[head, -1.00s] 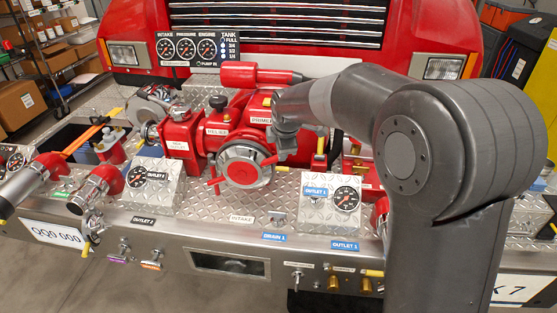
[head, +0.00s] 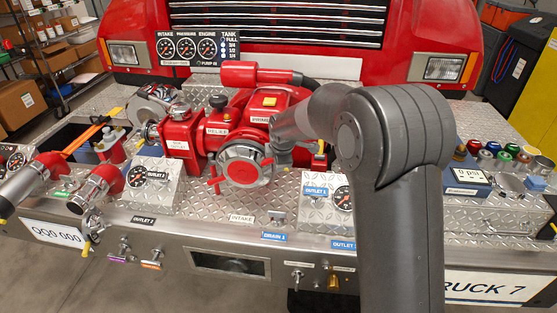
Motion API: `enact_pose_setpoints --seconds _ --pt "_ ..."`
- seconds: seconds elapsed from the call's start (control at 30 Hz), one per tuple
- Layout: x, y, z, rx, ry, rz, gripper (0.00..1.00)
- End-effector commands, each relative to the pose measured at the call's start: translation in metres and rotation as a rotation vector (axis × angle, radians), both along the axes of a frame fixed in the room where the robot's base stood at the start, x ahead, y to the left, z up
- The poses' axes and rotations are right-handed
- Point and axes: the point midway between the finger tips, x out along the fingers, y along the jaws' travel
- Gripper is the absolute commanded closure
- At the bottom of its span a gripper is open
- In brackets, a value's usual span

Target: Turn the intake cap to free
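The intake cap (head: 243,165) is a round silver cap with red lugs, on the front of the red pump (head: 235,122) in the middle of the bumper deck. The "INTAKE" label (head: 241,218) is on the deck edge below it. My gripper (head: 272,160) is at the right side of the cap, close to its right lug. Its fingers are small and partly hidden by my wrist. I cannot tell whether they touch the lug or are open or shut.
The Outlet 1 panel (head: 314,190) stands right of the cap, partly behind my arm. The Outlet 2 panel (head: 158,180) stands to the left.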

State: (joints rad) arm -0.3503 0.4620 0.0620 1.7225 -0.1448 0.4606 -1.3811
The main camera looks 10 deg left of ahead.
Motion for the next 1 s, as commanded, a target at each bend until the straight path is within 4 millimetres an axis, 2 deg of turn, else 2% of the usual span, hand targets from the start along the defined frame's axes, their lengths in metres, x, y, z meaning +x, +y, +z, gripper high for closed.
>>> enact_pose_setpoints --seconds 0.07,0.47,1.0 --pt "-0.0001 -0.0001 0.0002 0.0 0.0 0.0 0.67" --pt "-0.0002 -0.0003 0.0002 0.0 0.0 0.0 0.99" --pt "-0.0003 0.0018 0.0035 -0.028 0.0 0.002 1.0"
